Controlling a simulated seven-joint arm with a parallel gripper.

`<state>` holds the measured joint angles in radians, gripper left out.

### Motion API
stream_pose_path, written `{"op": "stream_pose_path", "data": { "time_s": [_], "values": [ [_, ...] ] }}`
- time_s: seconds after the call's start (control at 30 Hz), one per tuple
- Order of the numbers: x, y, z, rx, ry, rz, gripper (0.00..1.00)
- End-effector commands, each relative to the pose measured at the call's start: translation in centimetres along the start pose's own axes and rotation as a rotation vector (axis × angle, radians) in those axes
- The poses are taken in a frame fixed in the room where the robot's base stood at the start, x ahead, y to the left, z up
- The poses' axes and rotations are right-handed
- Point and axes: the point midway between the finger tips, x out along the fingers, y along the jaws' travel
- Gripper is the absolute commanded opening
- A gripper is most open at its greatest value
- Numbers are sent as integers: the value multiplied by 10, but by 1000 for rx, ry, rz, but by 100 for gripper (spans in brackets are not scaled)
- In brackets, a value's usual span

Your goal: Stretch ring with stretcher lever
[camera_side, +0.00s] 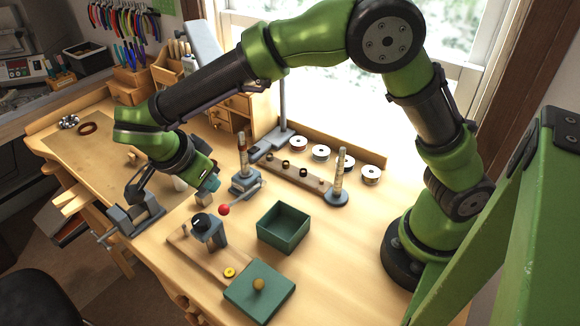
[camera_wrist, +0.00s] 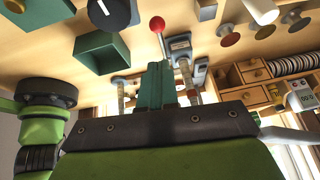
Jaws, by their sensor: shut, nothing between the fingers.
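The ring stretcher (camera_side: 244,182) has a grey base and an upright graduated mandrel with a reddish band near its top. I cannot tell whether that band is a ring. Its lever ends in a red ball (camera_side: 224,209), on the near left side. In the wrist view the red ball (camera_wrist: 157,24) stands out beyond my fingertips, with the stretcher's base (camera_wrist: 180,44) beside it. My gripper (camera_side: 213,185) is shut and empty, its teal fingers just above and left of the red ball and apparently apart from it. The shut fingers also show in the wrist view (camera_wrist: 155,68).
A second mandrel on a round base (camera_side: 337,198) stands right of the stretcher. Behind is a wooden strip (camera_side: 275,171) with several small rings.

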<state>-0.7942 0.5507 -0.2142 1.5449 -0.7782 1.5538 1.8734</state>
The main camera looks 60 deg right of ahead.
Motion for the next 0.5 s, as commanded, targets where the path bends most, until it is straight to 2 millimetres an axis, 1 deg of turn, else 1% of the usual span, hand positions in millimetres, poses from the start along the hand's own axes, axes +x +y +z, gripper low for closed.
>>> {"op": "stream_pose_path", "data": {
  "time_s": [0.03,0.1,0.2,0.3,0.37,0.4,0.47,0.5],
  "values": [
    [-13,0,2,1,-2,-4,0],
    [-26,0,4,0,-2,-4,0],
    [-42,0,5,0,-1,-3,0],
    [-52,0,6,0,0,-1,0],
    [-54,-1,5,5,3,3,9],
    [-50,-5,3,15,10,11,15],
    [-42,-18,-2,47,19,33,24],
    [-39,-26,-5,52,18,58,31]
  ]
}}
